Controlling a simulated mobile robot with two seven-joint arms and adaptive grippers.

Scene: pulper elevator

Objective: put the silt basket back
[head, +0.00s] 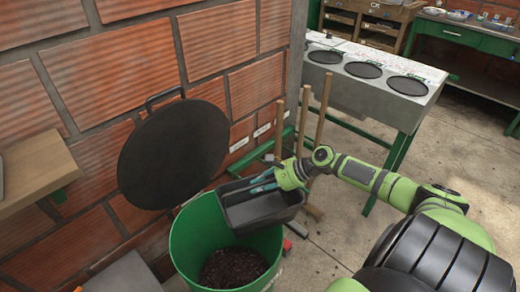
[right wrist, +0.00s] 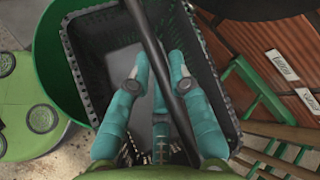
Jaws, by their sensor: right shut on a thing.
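The silt basket (head: 262,212) is a black rectangular open bin with slotted walls and a thin bar handle (right wrist: 160,50) across its top. In the head view it hangs over the right rim of a green round tub (head: 187,241), a little tilted. My right gripper (head: 266,182) is over the basket's opening, its teal fingers shut on the handle. The right wrist view shows the fingers (right wrist: 160,68) around the bar and the grey basket floor (right wrist: 122,62) below, with no contents seen. Dark crumbly matter (head: 232,268) lies in the tub. My left gripper is not in view.
A round black lid (head: 173,153) stands raised by the brick wall behind the tub. Wooden poles (head: 303,122) lean behind the basket. A grey bench with round black plates (head: 362,70) stands at the back right. The concrete floor at right is open.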

